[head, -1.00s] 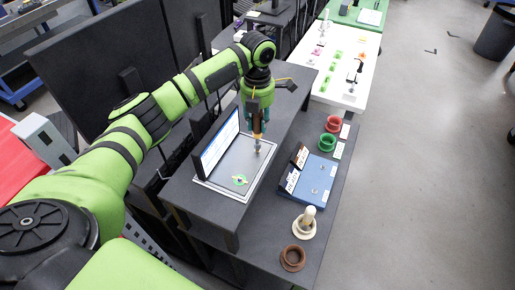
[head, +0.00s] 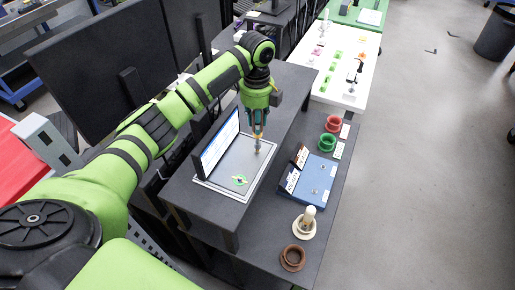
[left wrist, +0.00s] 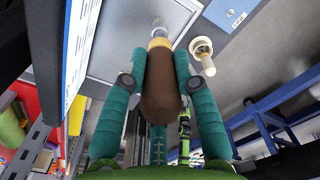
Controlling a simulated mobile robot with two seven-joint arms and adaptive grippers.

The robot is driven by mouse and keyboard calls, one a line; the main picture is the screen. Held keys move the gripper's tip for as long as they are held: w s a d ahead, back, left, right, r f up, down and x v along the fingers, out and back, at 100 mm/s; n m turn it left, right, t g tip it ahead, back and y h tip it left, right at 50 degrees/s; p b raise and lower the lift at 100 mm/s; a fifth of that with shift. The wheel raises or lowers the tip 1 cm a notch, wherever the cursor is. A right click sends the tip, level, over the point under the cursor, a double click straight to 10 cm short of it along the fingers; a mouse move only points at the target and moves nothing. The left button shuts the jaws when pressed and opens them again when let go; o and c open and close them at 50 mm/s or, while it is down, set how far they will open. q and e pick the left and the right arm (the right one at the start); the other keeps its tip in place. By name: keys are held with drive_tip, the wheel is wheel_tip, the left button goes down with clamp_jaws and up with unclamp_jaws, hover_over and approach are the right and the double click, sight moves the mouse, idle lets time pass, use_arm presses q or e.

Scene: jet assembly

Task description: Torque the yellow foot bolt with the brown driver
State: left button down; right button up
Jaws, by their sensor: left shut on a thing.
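My left gripper (head: 257,130) is shut on the brown driver (left wrist: 160,88) and holds it upright, shank down, over the grey metal plate (head: 222,182). The driver's shank (head: 257,148) has a yellow collar, and its tip is at or just above the plate near its right side; I cannot tell if it touches. In the left wrist view the teal fingers clasp the brown handle from both sides. The yellow foot bolt cannot be made out; the tip area is small and partly hidden. A green disc with a yellowish part (head: 240,181) lies on the plate.
A screen (head: 217,146) stands along the plate's left edge. On the lower shelf are an empty brown ring (head: 293,258), a cream holder with a pale-handled tool (head: 305,222), a blue board (head: 311,181), and green (head: 327,142) and red (head: 333,123) rings.

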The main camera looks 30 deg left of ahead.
idle(0.3)
use_arm(q)
drive_tip(key=shift+f, duration=0.65)
drive_tip(key=m, duration=0.4)
drive_tip(key=shift+m, duration=0.6)
drive_tip(key=m, duration=0.5)
